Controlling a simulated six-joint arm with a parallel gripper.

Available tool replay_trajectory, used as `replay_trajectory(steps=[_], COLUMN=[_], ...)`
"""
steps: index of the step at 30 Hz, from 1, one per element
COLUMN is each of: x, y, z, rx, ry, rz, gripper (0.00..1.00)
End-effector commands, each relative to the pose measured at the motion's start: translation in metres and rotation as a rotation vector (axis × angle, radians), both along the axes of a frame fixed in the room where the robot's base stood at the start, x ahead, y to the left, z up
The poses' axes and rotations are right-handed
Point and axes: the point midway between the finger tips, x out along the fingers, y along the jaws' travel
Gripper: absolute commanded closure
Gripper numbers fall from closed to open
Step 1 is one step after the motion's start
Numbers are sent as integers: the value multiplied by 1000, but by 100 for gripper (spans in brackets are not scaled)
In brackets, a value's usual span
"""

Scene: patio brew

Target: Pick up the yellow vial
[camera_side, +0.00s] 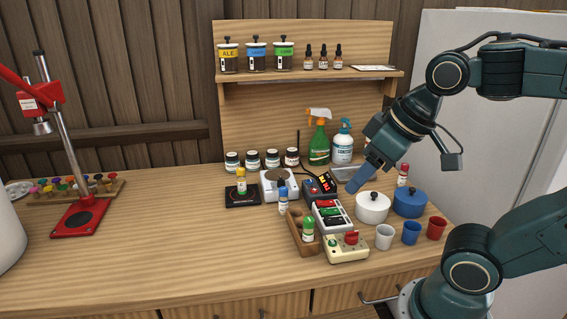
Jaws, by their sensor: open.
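The yellow vial (241,182) stands upright on a small black pad (234,202) at the left of the grouped items. My gripper (358,183) is open and points down and to the left, above the items right of the bench's middle. It is well to the right of the yellow vial and apart from it. The two fingers overlap in this view, and no object shows between them.
A white scale (272,193), pots and cups crowd the middle and right.

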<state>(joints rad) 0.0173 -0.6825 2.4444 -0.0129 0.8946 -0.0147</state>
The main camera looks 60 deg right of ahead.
Motion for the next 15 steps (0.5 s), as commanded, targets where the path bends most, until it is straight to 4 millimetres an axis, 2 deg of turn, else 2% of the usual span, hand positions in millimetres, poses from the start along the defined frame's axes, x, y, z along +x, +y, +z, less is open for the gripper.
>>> replay_trajectory(steps=[9, 15], x=[66, 114], y=[-8, -18], z=[23, 30], rx=[-9, -14], ry=[24, 38], rz=[23, 42], gripper=[49, 49])
